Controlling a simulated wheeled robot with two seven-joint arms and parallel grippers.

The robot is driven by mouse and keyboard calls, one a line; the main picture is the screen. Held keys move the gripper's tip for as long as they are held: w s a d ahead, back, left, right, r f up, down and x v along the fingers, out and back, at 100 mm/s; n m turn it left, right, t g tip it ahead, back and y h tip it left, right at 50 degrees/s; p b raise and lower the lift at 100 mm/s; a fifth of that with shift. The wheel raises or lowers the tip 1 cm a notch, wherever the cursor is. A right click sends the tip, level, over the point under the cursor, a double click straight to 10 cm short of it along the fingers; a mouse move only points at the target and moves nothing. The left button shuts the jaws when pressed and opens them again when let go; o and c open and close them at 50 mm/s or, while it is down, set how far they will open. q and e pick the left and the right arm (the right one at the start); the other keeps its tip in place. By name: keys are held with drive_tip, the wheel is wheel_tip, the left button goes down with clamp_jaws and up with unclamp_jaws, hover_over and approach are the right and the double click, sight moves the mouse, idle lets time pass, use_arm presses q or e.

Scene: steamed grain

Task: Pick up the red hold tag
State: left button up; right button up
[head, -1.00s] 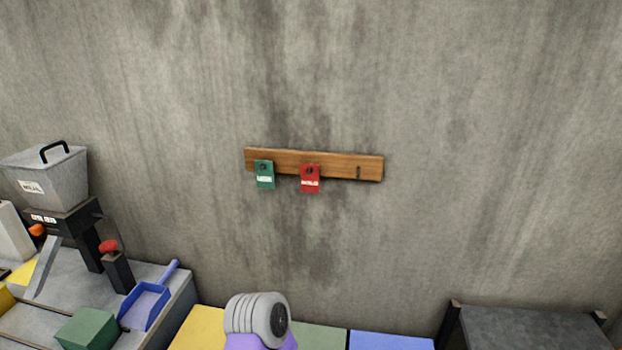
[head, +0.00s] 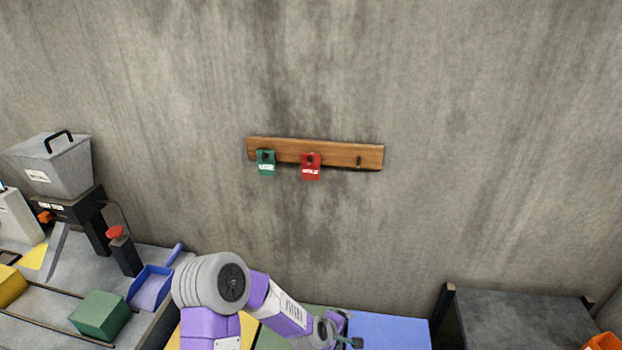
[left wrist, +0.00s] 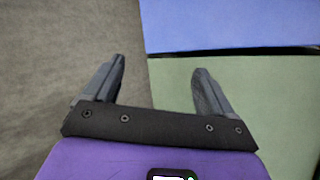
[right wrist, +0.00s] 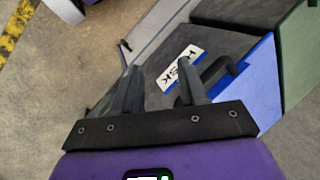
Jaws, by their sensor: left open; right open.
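The red hold tag (head: 311,167) hangs from a peg on a wooden rail (head: 340,155) on the concrete wall, in the head view. A green tag (head: 266,163) hangs to its left, and the rail's right peg is bare. My left gripper (head: 350,338) is low at the bottom of the head view, well below the tags. In the left wrist view, my left gripper (left wrist: 160,68) is open and empty over green and blue surfaces. In the right wrist view, my right gripper (right wrist: 158,68) is open and empty. Neither wrist view shows the red tag.
A machine with a grey hopper (head: 52,165), a red knob (head: 116,232), a blue scoop (head: 152,287) and a green block (head: 100,315) stand at the left. A dark grey surface (head: 525,318) is at the lower right. The wall around the rail is clear.

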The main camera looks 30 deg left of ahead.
use_arm(q)
drive_tip(key=w+a+r+n+t+y, duration=0.1)
drive_tip(key=w+a+r+n+t, duration=0.1)
drive_tip(key=w+a+r+n, duration=0.3)
drive_tip(key=w+a+r+n+t+y, duration=0.1)
drive_tip(key=w+a+r+n, duration=0.15)
drive_tip(key=r, duration=0.45)
drive_tip(key=n+t+y+b, duration=0.2)
drive_tip(key=n+t+y, duration=0.4)
drive_tip(key=n, duration=1)
approach(309, 163)
drive_tip(key=a+x, duration=0.1)
drive_tip(key=x, duration=0.4)
drive_tip(key=shift+m, duration=0.25)
drive_tip(key=p+x, duration=0.1)
drive_tip(key=x, duration=0.1)
drive_tip(key=p+x, duration=0.1)
drive_tip(key=x, duration=0.1)
drive_tip(key=f+p+x, duration=0.1)
drive_tip(key=x, duration=0.1)
drive_tip(key=shift+w+d, duration=0.1)
drive_tip(key=shift+d, duration=0.3)
drive_tip(key=shift+w+a+f+p, duration=0.1)
drive_tip(key=shift+w+a+p, duration=0.05)
drive_tip(key=shift+w+p, duration=0.25)
drive_tip(key=c, duration=1.1)
